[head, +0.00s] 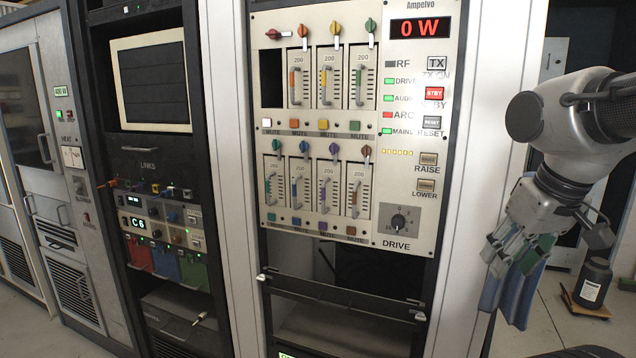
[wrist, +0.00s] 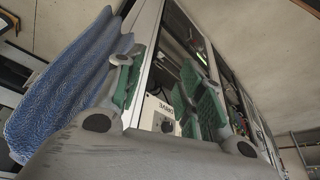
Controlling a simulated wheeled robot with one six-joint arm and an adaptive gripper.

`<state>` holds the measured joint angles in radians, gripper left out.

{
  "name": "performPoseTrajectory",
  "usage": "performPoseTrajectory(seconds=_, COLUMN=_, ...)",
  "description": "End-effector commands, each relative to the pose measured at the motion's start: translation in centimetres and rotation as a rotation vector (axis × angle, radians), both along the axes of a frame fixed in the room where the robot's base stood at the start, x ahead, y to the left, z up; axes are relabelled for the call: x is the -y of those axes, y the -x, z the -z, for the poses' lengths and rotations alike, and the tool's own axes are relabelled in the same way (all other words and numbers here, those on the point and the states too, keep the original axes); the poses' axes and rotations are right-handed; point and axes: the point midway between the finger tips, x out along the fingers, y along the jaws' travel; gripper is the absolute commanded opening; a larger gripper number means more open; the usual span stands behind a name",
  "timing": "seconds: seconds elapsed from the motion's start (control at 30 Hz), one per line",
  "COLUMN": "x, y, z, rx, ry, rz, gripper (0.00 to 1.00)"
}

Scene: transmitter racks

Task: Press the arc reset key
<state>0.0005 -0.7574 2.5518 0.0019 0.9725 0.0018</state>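The arc reset key (head: 432,121) is a small pale key marked RESET in the right column of the transmitter panel (head: 450,180) in the head view. It sits below the red STBY key (head: 434,93), right of the red ARC lamp (head: 388,115). My gripper (head: 515,262) hangs at the right of the head view, pointing down, lower than the key and apart from the panel. In the wrist view my gripper (wrist: 166,85) has its green-padded fingers spread with nothing held between them. A pale panel part with a dark knob (wrist: 168,127) shows between them; the reset key cannot be made out there.
RAISE (head: 428,159) and LOWER (head: 425,186) keys and the DRIVE knob (head: 399,221) lie below the reset key. A blue cloth (wrist: 60,85) hangs close beside my fingers. Space before the panel looks clear.

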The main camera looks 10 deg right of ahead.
Motion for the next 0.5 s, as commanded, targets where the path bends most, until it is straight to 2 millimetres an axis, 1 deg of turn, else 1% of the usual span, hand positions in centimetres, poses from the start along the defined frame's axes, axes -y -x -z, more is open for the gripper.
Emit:
performPoseTrajectory(seconds=0.03, x=0.0, y=0.0, z=0.0, rx=0.0, ry=0.0, rz=0.0, gripper=0.23)
performPoseTrajectory(seconds=0.1, x=0.0, y=0.0, z=0.0, rx=0.0, ry=0.0, rz=0.0, gripper=0.1)
performPoseTrajectory(seconds=0.17, x=0.0, y=0.0, z=0.0, rx=0.0, ry=0.0, rz=0.0, gripper=0.0)
performPoseTrajectory(seconds=0.5, x=0.0, y=0.0, z=0.0, rx=0.0, ry=0.0, rz=0.0, gripper=0.0)
